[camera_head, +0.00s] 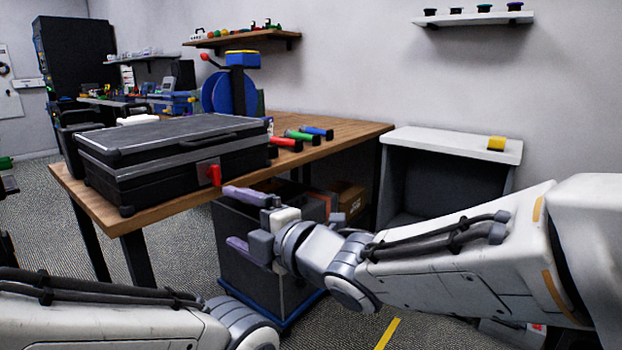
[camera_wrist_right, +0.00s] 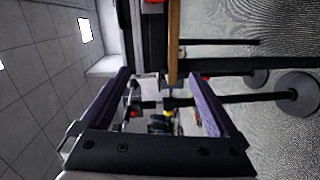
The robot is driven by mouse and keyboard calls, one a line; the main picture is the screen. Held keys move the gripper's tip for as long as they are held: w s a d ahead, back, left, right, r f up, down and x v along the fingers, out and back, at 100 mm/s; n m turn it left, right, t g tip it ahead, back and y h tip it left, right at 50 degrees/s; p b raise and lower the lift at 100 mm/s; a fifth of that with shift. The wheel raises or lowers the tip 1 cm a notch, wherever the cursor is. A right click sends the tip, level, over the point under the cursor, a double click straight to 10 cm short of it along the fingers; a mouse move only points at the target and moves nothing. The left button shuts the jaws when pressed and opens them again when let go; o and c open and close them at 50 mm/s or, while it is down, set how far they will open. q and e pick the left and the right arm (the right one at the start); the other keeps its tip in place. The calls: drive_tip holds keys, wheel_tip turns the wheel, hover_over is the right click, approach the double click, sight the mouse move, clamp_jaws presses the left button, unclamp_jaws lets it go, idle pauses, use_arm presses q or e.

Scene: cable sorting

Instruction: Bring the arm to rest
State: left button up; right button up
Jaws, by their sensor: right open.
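My right gripper (camera_head: 236,220) reaches in from the right, in front of the table's near edge and the dark bin below it. Its two purple fingers are spread wide apart with nothing between them. They also show open and empty in the right wrist view (camera_wrist_right: 153,95). The fingers stand just below and right of the red latch (camera_head: 215,175) of the black case, with no clear contact. My left arm comes in at the lower left, and its gripper is out of the picture.
A closed black case (camera_head: 150,165) stands on the wooden table (camera_head: 345,130). Red, green and blue handled items (camera_head: 302,136) lie beside it. A dark bin (camera_head: 250,275) stands under the table edge.

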drive_tip(key=s+d+r+m+g+h+p, duration=0.5)
drive_tip(key=s+d+r+m+p, duration=0.3)
drive_tip(key=p, duration=1.1)
drive_tip(key=s+d+r+m+g+h+p, duration=0.6)
drive_tip(key=s+m+p, duration=0.5)
drive_tip(key=p, duration=0.9)
drive_tip(key=s+d+r, duration=0.2)
drive_tip(key=s+r, duration=0.1)
drive_tip(key=shift+s+r+h, duration=0.15)
drive_tip(key=shift+r+h, duration=0.25)
drive_tip(key=shift+c, duration=0.3)
